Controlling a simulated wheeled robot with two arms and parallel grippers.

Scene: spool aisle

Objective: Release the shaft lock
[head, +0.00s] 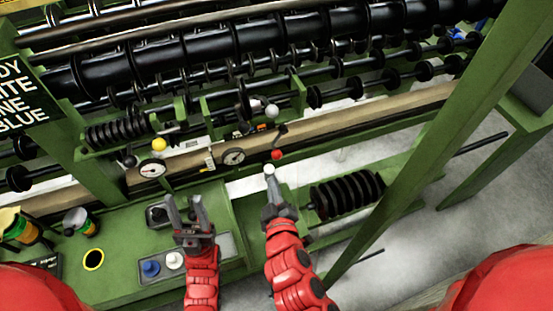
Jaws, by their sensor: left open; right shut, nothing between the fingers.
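My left gripper (186,212) is open and empty, above the green bench panel. My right gripper (271,185) is shut and empty, in front of the machine's rail. A pale round end (269,170) shows at its fingertips; I cannot tell whether it is a knob or part of the gripper. No part is readably marked as the shaft lock. Lever knobs show on the machine: a red one (277,155) just beyond the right gripper, a grey one (272,110) higher up, and a yellow one (159,144) to the left.
Blue (150,268) and white (174,260) buttons are on a grey plate beside the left gripper. Black spools (347,194) lie right of the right gripper. A green post (440,130) slants across the right side.

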